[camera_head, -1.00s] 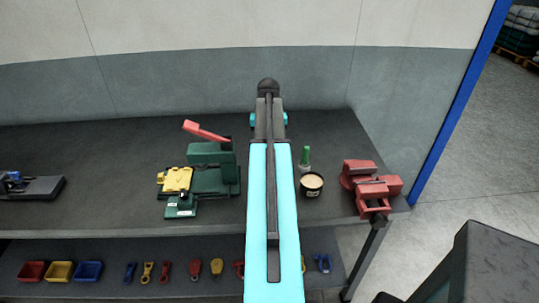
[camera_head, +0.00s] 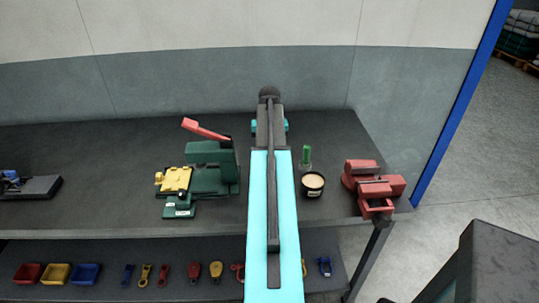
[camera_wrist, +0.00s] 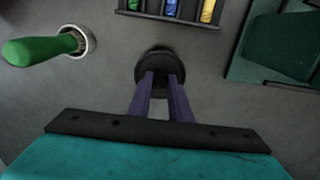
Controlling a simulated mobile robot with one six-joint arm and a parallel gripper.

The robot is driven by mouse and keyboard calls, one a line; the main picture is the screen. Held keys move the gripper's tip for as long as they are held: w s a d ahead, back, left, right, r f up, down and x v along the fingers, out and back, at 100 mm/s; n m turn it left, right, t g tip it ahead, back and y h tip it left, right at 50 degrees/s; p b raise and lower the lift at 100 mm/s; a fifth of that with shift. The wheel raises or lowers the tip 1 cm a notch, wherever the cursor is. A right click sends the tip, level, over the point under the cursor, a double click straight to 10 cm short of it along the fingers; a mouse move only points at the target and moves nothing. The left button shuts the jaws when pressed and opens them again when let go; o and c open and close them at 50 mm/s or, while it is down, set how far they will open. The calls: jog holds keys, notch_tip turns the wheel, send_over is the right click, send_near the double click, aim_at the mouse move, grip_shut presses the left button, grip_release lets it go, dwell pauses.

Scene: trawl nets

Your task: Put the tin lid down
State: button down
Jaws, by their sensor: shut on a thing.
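My gripper (camera_wrist: 160,82) shows in the wrist view, its two purple fingers close together on a dark round lid (camera_wrist: 160,60). I take this to be the tin lid. The lid is over the grey bench top; I cannot tell whether it touches it. In the head view my own arm hides the gripper and lid. An open dark tin (camera_head: 312,185) with pale contents stands on the bench (camera_head: 90,150), just right of my arm.
A green-handled tool (camera_wrist: 45,48) stands in a small round holder, left of the lid. A rack (camera_wrist: 170,16) with coloured items lies beyond the lid. A green press (camera_head: 212,165) stands left of my arm, a red vice (camera_head: 372,187) at the bench's right end.

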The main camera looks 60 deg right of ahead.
jog(key=shift+f, duration=0.15)
jog(key=c, duration=1.6)
grip_release()
jog(key=shift+r+p, duration=3.8)
jog(key=shift+r, duration=2.4)
